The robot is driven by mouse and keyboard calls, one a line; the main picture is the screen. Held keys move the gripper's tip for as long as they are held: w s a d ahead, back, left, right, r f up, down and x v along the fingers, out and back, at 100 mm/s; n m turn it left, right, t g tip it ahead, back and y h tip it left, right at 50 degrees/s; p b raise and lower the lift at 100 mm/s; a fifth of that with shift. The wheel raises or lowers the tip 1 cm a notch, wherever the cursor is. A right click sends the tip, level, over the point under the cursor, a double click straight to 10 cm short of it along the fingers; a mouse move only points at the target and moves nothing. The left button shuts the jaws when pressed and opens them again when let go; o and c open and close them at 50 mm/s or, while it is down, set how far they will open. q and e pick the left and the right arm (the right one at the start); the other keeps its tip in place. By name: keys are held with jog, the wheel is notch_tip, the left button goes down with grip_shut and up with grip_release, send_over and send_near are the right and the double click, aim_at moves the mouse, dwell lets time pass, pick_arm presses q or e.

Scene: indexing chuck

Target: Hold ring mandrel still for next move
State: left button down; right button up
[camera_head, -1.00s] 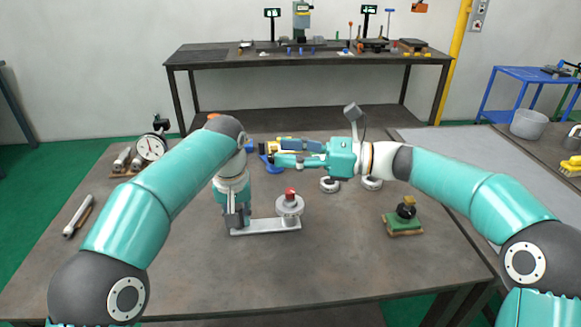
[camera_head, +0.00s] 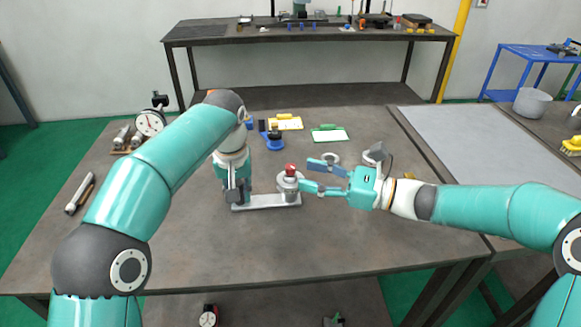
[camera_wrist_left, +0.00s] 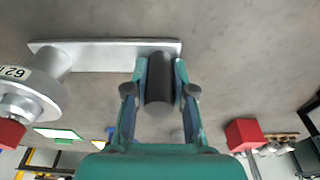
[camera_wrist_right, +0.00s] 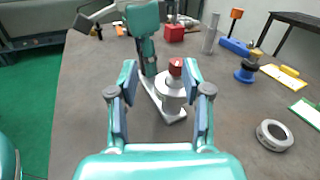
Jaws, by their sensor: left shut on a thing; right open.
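The ring mandrel shows as a dark cylinder standing at one end of a flat silver bar (camera_head: 267,202); it fills the jaws in the left wrist view (camera_wrist_left: 160,80). My left gripper (camera_head: 237,197) is shut on this dark cylinder. At the bar's other end stands a grey round chuck with a red knob (camera_head: 291,170) and number marks on its collar, legible in the left wrist view (camera_wrist_left: 35,75). My right gripper (camera_head: 309,176) is open and empty, its fingertips just right of the chuck. In the right wrist view the chuck (camera_wrist_right: 172,90) lies ahead between the fingers.
A grey ring (camera_wrist_right: 274,135) lies to the chuck's right. A dial gauge (camera_head: 150,122) stands at the left. The table front is clear.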

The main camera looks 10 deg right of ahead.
aim_at(290, 166)
jog(key=d, duration=0.1)
jog(key=s+d+f+m+t+h, duration=0.1)
jog(key=d, duration=0.1)
jog(key=d+m+t, duration=0.1)
jog(key=d, duration=0.1)
jog(key=shift+s+d+f, duration=0.1)
jog(key=shift+s+f, duration=0.2)
jog(key=shift+s, duration=0.1)
jog(key=shift+w+m, duration=0.15)
jog(key=shift+m, duration=0.15)
jog(key=x, duration=1.1)
jog(key=shift+w+f, duration=0.1)
jog(key=shift+w, duration=0.15)
grip_shut()
